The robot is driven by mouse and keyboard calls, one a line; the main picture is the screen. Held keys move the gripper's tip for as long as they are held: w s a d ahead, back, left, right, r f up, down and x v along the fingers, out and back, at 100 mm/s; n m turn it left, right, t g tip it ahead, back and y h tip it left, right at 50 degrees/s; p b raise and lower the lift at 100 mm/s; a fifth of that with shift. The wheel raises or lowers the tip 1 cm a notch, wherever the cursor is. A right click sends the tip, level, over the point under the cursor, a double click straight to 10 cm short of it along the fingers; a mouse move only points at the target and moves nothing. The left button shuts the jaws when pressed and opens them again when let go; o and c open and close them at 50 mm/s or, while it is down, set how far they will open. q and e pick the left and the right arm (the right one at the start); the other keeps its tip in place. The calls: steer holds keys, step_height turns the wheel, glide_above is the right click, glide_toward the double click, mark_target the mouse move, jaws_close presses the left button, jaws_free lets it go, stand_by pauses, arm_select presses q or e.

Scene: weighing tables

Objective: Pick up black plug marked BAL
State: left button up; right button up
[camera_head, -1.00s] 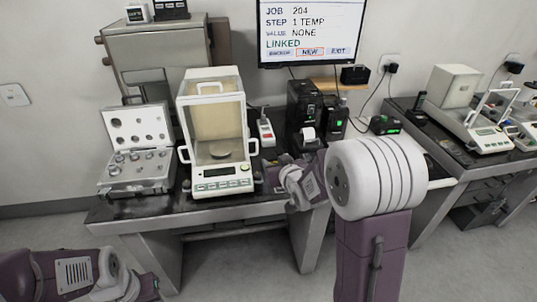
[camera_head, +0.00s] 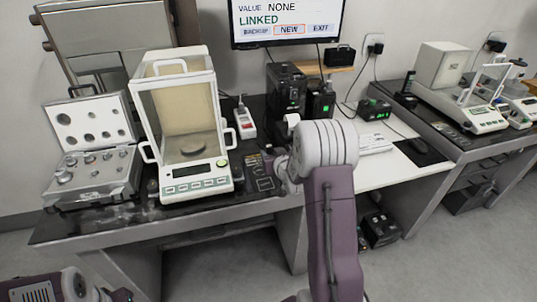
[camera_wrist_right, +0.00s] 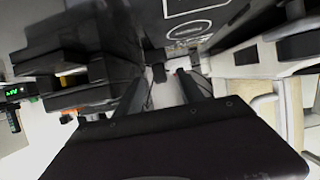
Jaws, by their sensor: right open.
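No lettering BAL is readable in either view, so I cannot tell which plug is the marked one. One black plug (camera_head: 377,48) sits in a wall socket behind the middle desk. Another dark plug (camera_head: 497,46) is in a socket farther right. My right gripper (camera_head: 268,166) is over the dark bench, right of the balance, partly hidden by its own wrist. In the right wrist view its fingers (camera_wrist_right: 160,76) are apart, with small blurred shapes beyond them. My left gripper (camera_head: 118,295) is low at the left edge, mostly cut off; its jaws are unclear.
The glass-cased balance (camera_head: 188,130) stands left of my right gripper, beside an open case of weights (camera_head: 92,150). A white power strip with a red switch (camera_head: 244,120) lies behind the gripper. Black devices (camera_head: 287,90) stand behind it. The white desk top (camera_head: 400,165) is partly clear.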

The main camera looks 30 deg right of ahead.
mark_target(270, 150)
steer(key=x, duration=0.5)
steer(key=shift+w+d+r, duration=0.1)
steer(key=shift+w+d, duration=0.05)
steer(key=shift+w, duration=0.05)
steer(key=shift+s+r, duration=0.1)
steer(key=shift+c, duration=0.9)
jaws_close()
